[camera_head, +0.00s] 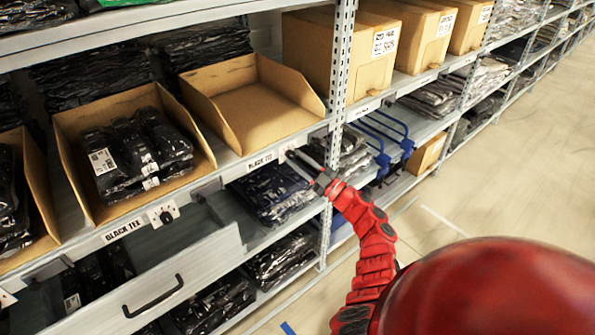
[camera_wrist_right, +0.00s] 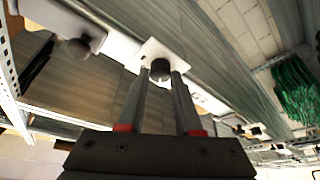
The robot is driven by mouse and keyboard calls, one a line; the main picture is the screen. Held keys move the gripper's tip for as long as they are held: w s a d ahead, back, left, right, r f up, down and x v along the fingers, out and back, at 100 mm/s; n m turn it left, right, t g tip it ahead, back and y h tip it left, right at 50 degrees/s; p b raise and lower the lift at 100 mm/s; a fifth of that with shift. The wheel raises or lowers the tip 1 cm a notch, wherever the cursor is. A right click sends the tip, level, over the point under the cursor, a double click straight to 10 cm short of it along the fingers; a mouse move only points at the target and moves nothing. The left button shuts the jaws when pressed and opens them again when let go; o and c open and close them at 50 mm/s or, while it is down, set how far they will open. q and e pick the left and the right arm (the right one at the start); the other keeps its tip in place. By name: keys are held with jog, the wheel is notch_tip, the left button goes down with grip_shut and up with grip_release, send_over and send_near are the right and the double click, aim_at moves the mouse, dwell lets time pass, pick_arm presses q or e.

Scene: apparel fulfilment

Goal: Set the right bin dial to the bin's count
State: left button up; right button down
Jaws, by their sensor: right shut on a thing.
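The right bin (camera_head: 262,112) is an open cardboard bin on the shelf; no packages show on its visible floor. My right gripper (camera_head: 291,156) is shut on this dial, a dark round knob (camera_wrist_right: 161,70) on a white plate (camera_wrist_right: 168,49) in the right wrist view. The dial's setting cannot be read. My left gripper is not in view.
The left bin (camera_head: 67,128) holds several black packages, with its own dial (camera_head: 164,215) below. A drawer with a black handle (camera_head: 152,297) stands out under it. A metal upright (camera_head: 338,80) is just right of my gripper. The aisle floor (camera_head: 500,150) is clear.

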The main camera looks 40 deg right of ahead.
jog(key=n+b, duration=0.1)
jog(key=n+g+y+b, duration=0.1)
jog(key=n, duration=0.1)
jog(key=n+b, duration=0.1)
jog(key=b, duration=0.1)
jog(key=shift+d+f+n+g, duration=0.1)
jog(key=shift+f+n+g, duration=0.15)
jog(key=shift+n+g, duration=0.05)
jog(key=shift+r+n+g+y+b, duration=0.15)
jog(key=shift+n+g+y+b, duration=0.2)
jog(key=shift+n+b, duration=0.5)
jog(key=shift+r+n+g+y+b, duration=0.15)
jog(key=shift+n+g+b, duration=0.35)
jog(key=shift+n, duration=0.55)
jog(key=c, duration=0.6)
grip_release()
jog(key=shift+r, duration=0.1)
jog(key=shift+d, duration=0.1)
jog(key=b+v, duration=0.1)
jog(key=v, duration=1.6)
jog(key=shift+s, duration=0.25)
